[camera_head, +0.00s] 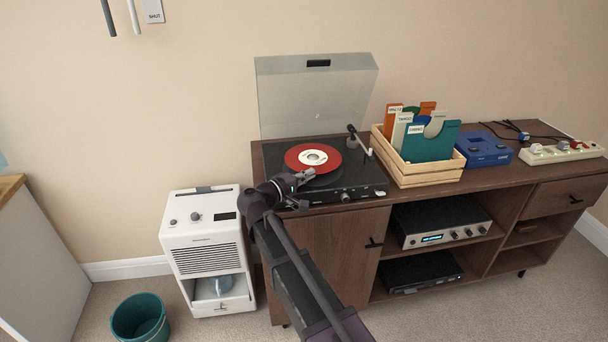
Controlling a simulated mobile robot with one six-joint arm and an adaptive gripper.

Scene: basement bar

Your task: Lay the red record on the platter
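The red record (297,158) with a white label is over the turntable, roughly level. It sits off-centre from the black platter (325,180), whose near part shows below it, so it looks raised a little above the platter. My gripper (309,174) reaches in from the front and meets the record's near edge; it looks shut on it, though the fingertips are small here. The turntable (362,183) has its clear lid (315,95) standing open behind. The tonearm (352,137) is to the right of the record. My arm hides the front left of the turntable.
A wooden crate (421,179) of record sleeves stands close right of the turntable on the sideboard (335,245). Farther right are a blue device (484,150) and a power strip (562,153). A white appliance (205,235) and teal bin (140,318) are on the floor left.

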